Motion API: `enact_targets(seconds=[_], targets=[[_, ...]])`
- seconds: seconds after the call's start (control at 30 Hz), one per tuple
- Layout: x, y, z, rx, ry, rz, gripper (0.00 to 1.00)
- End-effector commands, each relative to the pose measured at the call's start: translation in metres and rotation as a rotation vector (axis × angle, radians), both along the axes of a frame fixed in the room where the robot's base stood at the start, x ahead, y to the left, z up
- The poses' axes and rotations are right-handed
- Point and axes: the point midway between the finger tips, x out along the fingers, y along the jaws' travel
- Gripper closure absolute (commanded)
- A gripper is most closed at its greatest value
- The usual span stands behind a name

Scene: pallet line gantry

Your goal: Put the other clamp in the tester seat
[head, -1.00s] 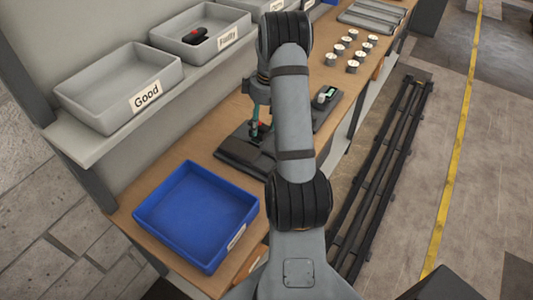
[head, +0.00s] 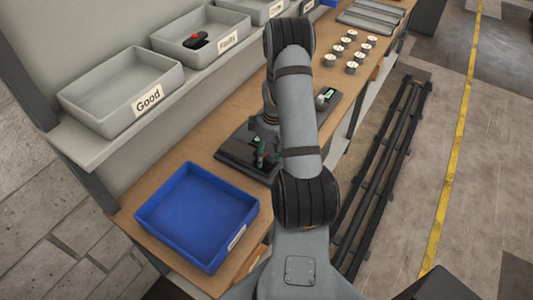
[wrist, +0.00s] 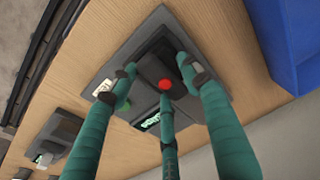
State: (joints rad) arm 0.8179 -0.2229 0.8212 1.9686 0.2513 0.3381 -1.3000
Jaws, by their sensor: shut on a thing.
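The dark tester (head: 232,152) lies flat on the bench behind the blue bin; its base plate (wrist: 216,104) also shows in the wrist view. My gripper (head: 261,158) is low over the tester. In the wrist view its green fingers (wrist: 165,92) are closed around a dark clamp (wrist: 150,70) with a red spot. The clamp is over the middle of the tester; I cannot tell whether it touches the seat, which it hides. Another dark clamp with a red part (head: 195,41) lies in the tray labelled Faulty (head: 229,42).
A blue bin (head: 150,222) stands at the bench's near end. The empty Good tray (head: 148,101) is on the shelf. A small device with a green screen (head: 328,96) and several round gauges (head: 352,68) stand farther along the bench.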

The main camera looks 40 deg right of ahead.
Motion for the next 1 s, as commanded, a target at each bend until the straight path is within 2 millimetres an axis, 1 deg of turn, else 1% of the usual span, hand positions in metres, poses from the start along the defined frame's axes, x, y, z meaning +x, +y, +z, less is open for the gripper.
enact_targets(seconds=[0.2,0.23,0.5,0.57,0.83,0.97,1.0], targets=[[0.001,0.0,-0.004,0.0,-0.001,0.0,0.91],[0.0,0.0,-0.004,0.001,0.0,0.0,0.52],[0.0,0.0,-0.003,0.001,0.0,0.0,0.36],[0.0,0.0,-0.003,0.001,0.0,0.0,0.33],[0.0,0.0,-0.002,0.001,0.0,0.0,0.33],[0.001,0.0,0.006,0.0,-0.002,0.0,0.33],[0.001,-0.001,0.011,-0.001,-0.004,-0.001,0.33]])
